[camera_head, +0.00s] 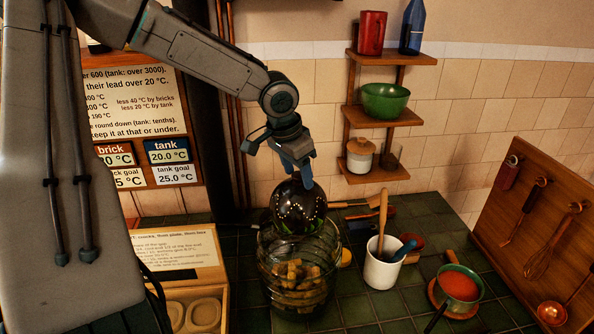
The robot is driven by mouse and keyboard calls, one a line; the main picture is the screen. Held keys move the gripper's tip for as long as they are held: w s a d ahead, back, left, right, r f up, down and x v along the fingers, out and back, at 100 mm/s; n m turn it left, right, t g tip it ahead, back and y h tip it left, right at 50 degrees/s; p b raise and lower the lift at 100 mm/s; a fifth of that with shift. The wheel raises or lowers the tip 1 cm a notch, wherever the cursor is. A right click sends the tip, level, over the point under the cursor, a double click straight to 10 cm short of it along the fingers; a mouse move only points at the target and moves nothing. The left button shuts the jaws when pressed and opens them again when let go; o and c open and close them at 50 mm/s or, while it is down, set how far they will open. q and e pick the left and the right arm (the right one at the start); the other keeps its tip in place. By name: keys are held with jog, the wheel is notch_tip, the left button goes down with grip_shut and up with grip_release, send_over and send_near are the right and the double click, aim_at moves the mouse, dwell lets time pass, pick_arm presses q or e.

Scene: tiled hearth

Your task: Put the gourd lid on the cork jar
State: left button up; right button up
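The gourd lid (298,212) is a dark, glossy, rounded piece with small pale specks. It is at the mouth of the cork jar (268,262), a wide clear glass jar holding many brown corks on the dark tiled counter. The lid's lower part overlaps the jar's rim, and I cannot tell whether it rests there or hangs just above. My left gripper (297,180) reaches down from the upper left, its blue fingers close together at the lid's top. It appears shut on the lid's narrow top, which the fingers hide. My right gripper is out of view.
A white crock (382,268) with utensils stands right of the jar. A green pan (459,284) of red contents is farther right. A wooden box with a notice card (177,249) is at left. Wall shelves (380,116) rise behind; a utensil board (535,225) leans at right.

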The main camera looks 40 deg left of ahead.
pick_arm(q)
jog(key=shift+r, duration=0.45)
jog(key=b+v, duration=0.2)
jog(key=v, duration=0.8)
jog(key=shift+f, duration=0.1)
dwell(1.0)
